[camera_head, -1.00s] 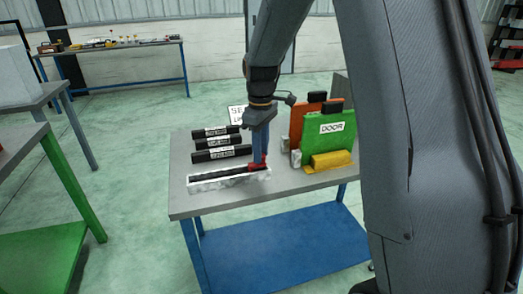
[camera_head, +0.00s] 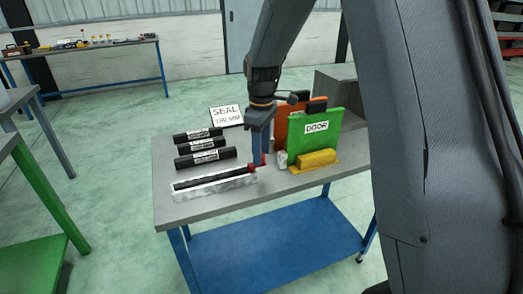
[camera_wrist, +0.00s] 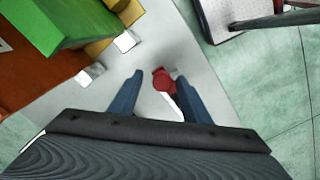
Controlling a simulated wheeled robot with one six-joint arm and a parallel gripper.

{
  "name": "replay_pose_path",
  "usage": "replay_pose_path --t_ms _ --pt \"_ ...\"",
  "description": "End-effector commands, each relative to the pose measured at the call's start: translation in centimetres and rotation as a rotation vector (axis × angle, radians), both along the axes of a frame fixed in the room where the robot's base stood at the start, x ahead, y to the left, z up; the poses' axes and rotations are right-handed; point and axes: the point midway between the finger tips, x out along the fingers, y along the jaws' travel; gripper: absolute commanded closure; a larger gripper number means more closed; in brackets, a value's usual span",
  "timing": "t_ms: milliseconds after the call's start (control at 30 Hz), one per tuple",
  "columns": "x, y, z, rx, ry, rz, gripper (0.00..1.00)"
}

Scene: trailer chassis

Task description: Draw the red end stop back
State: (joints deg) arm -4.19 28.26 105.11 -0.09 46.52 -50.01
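The red end stop (camera_head: 258,161) is at the right end of a pale rail (camera_head: 214,190) that carries a long black strip (camera_head: 208,179), on the grey table. My gripper (camera_head: 260,150) points down at the rail's right end. In the wrist view my gripper (camera_wrist: 160,88) has its fingers well apart. The right finger hides part of the end stop, so I cannot tell whether they touch.
A green DOOR panel (camera_head: 318,132), an orange panel (camera_head: 290,122) and a yellow block (camera_head: 317,158) stand just right of my gripper. Several labelled black rolls (camera_head: 206,154) lie behind the rail. A SEAL sign (camera_head: 227,116) stands behind. The table's front left is clear.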

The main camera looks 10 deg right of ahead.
Motion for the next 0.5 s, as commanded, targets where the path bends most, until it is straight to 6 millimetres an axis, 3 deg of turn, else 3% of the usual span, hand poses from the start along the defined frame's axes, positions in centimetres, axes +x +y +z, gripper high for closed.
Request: replay_pose_path --t_ms 233,500 --pt "0.0 0.0 0.7 0.001 -0.001 0.000 0.57" --pt "0.1 0.0 4.9 0.000 -0.003 -0.001 0.57"
